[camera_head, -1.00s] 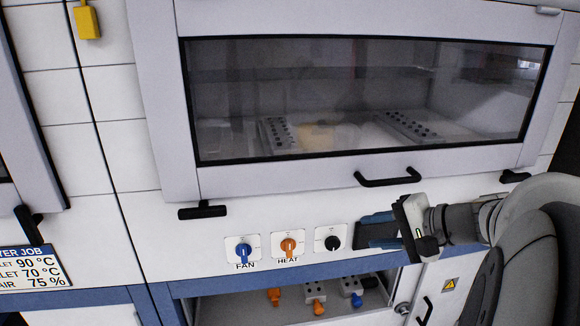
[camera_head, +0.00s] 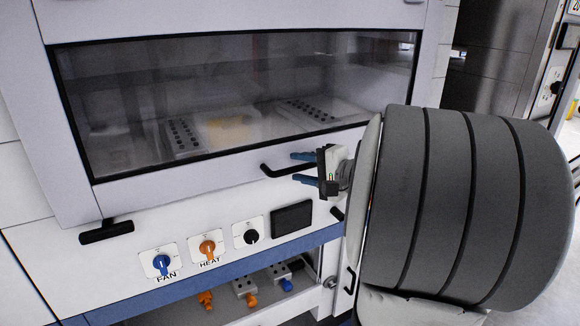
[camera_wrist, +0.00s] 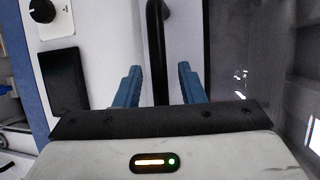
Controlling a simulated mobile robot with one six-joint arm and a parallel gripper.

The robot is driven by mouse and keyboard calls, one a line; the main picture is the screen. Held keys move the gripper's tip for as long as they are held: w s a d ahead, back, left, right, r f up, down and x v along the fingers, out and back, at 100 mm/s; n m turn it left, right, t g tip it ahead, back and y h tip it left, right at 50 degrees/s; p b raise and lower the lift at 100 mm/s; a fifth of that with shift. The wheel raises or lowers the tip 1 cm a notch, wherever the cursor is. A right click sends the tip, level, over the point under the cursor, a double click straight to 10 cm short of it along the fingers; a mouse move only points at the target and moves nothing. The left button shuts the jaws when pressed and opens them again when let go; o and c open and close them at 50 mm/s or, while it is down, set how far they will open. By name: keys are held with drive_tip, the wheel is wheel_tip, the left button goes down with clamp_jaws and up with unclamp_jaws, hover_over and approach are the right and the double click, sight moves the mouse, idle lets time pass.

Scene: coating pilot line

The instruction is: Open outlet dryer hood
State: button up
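The dryer hood (camera_head: 60,165) is a light grey frame with a dark-edged glass window (camera_head: 240,95), and it is down. Its black bar handle (camera_head: 283,171) sits on the lower frame, right of the middle in the head view. My gripper (camera_head: 304,169) is open at the handle's right part, its two blue fingers pointing left. In the wrist view the handle (camera_wrist: 157,50) runs between the spread fingers (camera_wrist: 157,86), with gaps on both sides. Whether the fingertips reach past the bar is hard to tell.
Below the hood are a blue FAN knob (camera_head: 161,263), an orange HEAT knob (camera_head: 208,248), a black knob (camera_head: 251,236) and a dark screen (camera_head: 292,218). A black latch (camera_head: 106,232) sits at the hood's lower left. An open shelf with valves (camera_head: 245,290) lies underneath.

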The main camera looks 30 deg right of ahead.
drive_tip(key=shift+w+a, duration=0.15)
drive_tip(key=shift+w, duration=0.05)
clamp_jaws()
idle(0.3)
